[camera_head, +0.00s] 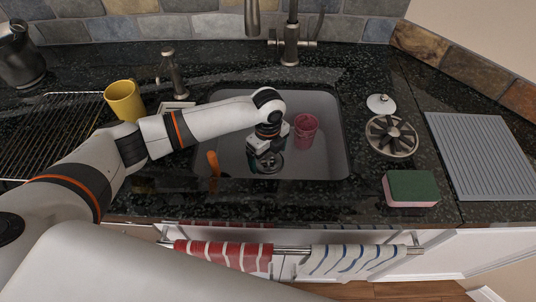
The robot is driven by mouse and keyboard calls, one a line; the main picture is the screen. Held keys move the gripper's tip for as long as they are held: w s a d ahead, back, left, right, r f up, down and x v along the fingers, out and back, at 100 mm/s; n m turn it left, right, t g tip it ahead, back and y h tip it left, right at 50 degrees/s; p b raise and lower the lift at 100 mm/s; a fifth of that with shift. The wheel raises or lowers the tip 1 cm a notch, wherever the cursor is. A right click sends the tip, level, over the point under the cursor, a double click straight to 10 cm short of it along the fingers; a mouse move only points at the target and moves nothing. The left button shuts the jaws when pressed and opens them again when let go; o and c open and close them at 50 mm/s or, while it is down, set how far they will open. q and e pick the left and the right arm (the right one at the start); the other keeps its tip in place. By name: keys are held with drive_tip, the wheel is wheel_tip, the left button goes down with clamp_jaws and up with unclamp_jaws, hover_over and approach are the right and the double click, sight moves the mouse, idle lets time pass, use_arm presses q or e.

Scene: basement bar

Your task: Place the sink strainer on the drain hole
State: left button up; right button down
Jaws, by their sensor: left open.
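My left gripper (263,156) reaches down into the sink (320,160) from the left and is open. Just below its fingers is a round, metal-rimmed fitting with a dark middle, the drain hole (268,166), on the sink floor; the gripper partly hides it. I cannot tell whether a strainer lies in it. A small pale round piece with a knob (380,103), possibly the sink strainer, lies on the counter right of the sink, apart from the gripper. My right gripper is not in view.
In the sink are a pink cup (305,129) and an orange-handled utensil (213,163). A spoked metal wheel-like piece (391,136), green-topped sponge (411,188) and grey drying mat (480,155) are right. A yellow mug (124,100) and wire rack (45,130) are left. The faucet (290,45) stands behind.

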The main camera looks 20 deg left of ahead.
sight(268, 154)
use_arm(q)
wheel_tip(268, 154, up, 12)
drive_tip(key=shift+f, duration=0.2)
idle(0.4)
